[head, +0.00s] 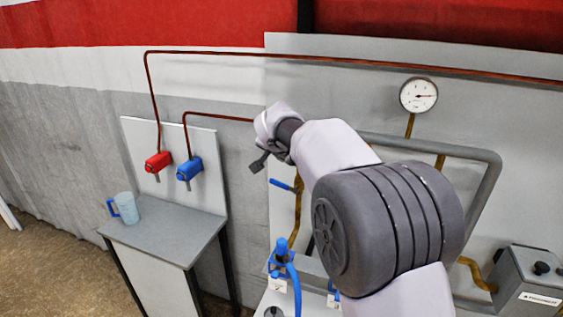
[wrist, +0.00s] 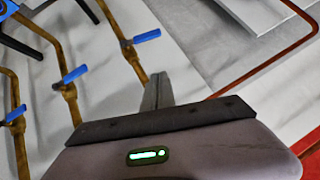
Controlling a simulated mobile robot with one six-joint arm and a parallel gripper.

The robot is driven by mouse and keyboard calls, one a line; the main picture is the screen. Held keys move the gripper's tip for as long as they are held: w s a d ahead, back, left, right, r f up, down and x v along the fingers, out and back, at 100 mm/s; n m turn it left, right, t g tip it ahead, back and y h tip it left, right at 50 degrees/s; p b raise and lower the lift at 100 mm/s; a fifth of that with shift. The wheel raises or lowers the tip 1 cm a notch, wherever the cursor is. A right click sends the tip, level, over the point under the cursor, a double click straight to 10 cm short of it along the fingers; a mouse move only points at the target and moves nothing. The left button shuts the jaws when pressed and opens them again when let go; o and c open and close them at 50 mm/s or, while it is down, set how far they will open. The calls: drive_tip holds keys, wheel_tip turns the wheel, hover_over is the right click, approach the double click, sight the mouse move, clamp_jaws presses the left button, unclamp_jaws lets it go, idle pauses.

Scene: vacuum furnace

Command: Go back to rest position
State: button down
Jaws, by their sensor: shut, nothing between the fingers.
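My gripper (head: 258,163) is in the middle of the head view, at the end of my raised arm. It points left and down, in front of the grey wall panel. In the wrist view my gripper (wrist: 158,91) shows its fingers together, with nothing held between them. It appears clear of the pipes and valves around it. Part of the panel is hidden behind my arm in the head view.
Brass pipes with blue valve handles (wrist: 146,36) lie beyond the gripper. A grey table (head: 165,232) at left bears a blue jug (head: 126,208), below a red tap (head: 157,162) and blue tap (head: 188,169). A gauge (head: 418,95) is upper right; a grey box (head: 527,277) is lower right.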

drive_tip(key=shift+v, duration=1.15)
drive_tip(key=shift+a, duration=0.1)
